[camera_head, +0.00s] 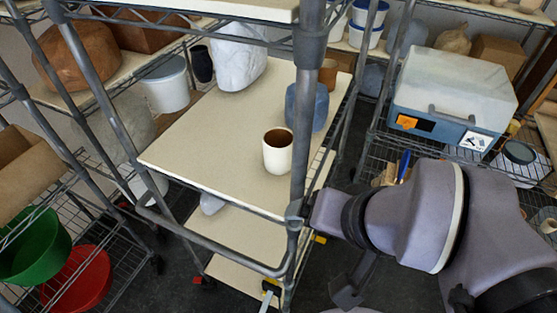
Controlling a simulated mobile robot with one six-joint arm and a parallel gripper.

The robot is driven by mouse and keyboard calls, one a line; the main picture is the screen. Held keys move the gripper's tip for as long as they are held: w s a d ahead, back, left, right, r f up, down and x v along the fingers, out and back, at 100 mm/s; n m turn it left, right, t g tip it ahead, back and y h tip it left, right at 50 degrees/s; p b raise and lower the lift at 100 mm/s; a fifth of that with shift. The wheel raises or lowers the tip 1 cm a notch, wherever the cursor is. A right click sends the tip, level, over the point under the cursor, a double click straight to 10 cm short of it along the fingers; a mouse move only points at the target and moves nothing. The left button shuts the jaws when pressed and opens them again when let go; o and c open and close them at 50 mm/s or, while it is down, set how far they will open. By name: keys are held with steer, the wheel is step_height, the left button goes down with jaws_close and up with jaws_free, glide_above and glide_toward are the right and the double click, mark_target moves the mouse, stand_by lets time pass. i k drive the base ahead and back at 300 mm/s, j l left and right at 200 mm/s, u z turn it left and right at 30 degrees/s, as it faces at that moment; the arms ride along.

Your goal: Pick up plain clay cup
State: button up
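A cream cup (277,158) with a brown inside stands upright near the front right of the cart's pale top shelf (205,150), close to the front right post. A smaller plain orange-brown clay cup (328,74) stands at the back right of that shelf, partly hidden by the post and a blue-grey vessel (307,107). I cannot tell for sure which of the two is the plain clay cup. My purple-grey arm reaches in from the right, beside the post and outside the shelf. My gripper's fingertips cannot be made out.
Metal posts and rails (304,150) frame the shelf. A blue-and-white box (455,95) sits on the right rack. The shelf's front left is clear.

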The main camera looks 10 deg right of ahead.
mark_target(277, 142)
steer(key=l+u, duration=0.1)
steer(key=u, duration=0.35)
steer(key=l+u, duration=0.1)
steer(key=u, duration=0.4)
steer(key=l+u, duration=0.15)
steer(key=u, duration=0.3)
steer(key=l+u, duration=0.1)
steer(key=u, duration=0.35)
steer(key=k+u, duration=0.1)
steer(key=u, duration=0.4)
steer(key=l+u, duration=0.15)
steer(key=u, duration=0.3)
steer(key=k+u, duration=0.1)
steer(key=u, duration=0.4)
steer(key=l+z, duration=0.1)
steer(key=z, duration=0.4)
steer(key=k+l+z, duration=0.1)
steer(key=z, duration=0.35)
steer(key=l+z, duration=0.1)
steer(key=z, duration=0.4)
steer(key=l+z, duration=0.1)
steer(key=z, duration=0.4)
steer(key=l+z, duration=0.15)
steer(key=z, duration=0.35)
